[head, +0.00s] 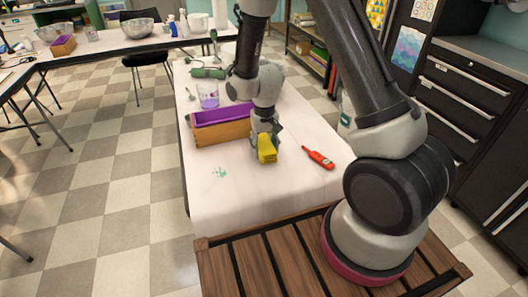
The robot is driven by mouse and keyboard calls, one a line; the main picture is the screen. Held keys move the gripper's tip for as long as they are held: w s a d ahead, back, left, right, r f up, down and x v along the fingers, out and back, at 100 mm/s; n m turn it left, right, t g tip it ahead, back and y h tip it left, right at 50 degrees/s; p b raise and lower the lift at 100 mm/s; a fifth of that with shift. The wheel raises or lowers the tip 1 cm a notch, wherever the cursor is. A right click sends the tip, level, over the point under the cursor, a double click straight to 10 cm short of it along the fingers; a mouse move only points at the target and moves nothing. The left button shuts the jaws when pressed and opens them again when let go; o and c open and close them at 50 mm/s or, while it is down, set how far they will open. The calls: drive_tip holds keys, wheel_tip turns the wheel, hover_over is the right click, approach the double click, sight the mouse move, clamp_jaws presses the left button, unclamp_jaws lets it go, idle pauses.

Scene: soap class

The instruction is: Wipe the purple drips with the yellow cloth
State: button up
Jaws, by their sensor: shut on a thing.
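The yellow cloth (267,151) is a small folded block held in my gripper (265,137). My gripper is shut on it and points down over the white table, in front of the wooden mould. Whether the cloth touches the table top I cannot tell. A small patch of green drips (220,172) lies on the table to the left of the cloth. I make out no purple drips on the table; my arm and the mould hide part of its top.
A wooden mould (221,131) with purple filling stands behind the green drips. Behind it is a clear cup (208,95) with purple liquid. A red thermometer-like tool (318,158) lies to the right. The table's front (245,205) is clear.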

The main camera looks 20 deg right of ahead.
drive_tip(key=shift+r, duration=3.3)
